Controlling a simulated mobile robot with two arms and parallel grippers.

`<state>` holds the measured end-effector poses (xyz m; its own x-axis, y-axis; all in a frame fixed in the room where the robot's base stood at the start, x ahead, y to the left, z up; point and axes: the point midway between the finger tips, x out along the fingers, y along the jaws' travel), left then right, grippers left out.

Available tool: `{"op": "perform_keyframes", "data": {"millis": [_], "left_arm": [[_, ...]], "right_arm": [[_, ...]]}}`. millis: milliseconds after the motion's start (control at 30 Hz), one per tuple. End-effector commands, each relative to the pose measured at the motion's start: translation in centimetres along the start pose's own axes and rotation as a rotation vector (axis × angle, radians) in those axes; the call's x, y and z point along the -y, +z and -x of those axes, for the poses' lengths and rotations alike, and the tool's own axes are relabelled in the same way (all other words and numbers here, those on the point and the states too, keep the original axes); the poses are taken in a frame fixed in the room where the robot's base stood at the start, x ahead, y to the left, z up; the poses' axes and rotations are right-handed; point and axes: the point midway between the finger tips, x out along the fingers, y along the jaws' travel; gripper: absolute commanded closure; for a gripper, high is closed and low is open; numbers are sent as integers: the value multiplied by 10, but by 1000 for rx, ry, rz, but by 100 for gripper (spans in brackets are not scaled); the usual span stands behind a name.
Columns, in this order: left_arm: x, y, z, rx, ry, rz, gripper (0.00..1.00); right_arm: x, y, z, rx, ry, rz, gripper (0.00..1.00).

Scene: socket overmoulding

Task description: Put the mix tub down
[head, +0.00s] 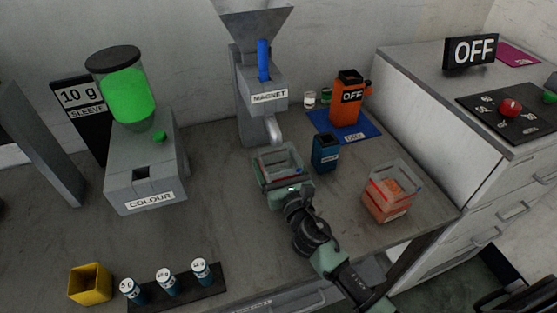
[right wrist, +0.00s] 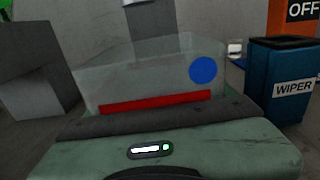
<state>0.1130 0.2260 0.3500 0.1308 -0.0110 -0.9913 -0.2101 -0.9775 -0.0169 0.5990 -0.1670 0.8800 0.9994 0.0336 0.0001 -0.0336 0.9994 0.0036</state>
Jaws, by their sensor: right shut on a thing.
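The mix tub is a clear, open-topped tub (head: 279,158) with a red stripe. In the right wrist view the tub (right wrist: 150,80) also shows a blue dot on its wall. My right gripper (head: 288,189) is shut on its near side. The tub is below the spout of the machine labelled MAGNET (head: 268,97). I cannot tell whether its base touches the bench (head: 235,215). It looks empty from above. My left gripper is not in view.
A blue WIPER bin (head: 326,153) stands close to the tub's right. A second clear tub (head: 388,192) with orange contents stands further right. The COLOUR machine (head: 146,180) is left, with a yellow cup (head: 90,285) and several labelled vials in front. Bench between them is clear.

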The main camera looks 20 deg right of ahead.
Motion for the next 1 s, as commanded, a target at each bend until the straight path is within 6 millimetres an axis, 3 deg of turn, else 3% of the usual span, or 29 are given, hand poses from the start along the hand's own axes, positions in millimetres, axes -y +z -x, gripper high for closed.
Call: {"op": "perform_keyframes", "data": {"millis": [233,267,300,667,1000], "left_arm": [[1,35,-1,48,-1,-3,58],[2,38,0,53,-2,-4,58],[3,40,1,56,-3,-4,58],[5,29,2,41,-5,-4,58],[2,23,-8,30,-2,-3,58]], "right_arm": [[0,-3,-1,2,1,1,65],[0,-1,-1,2,1,1,8],[0,-1,-1,2,1,1,0],[0,0,6,0,1,1,0],[0,-2,75,-1,1,0,0]]}}
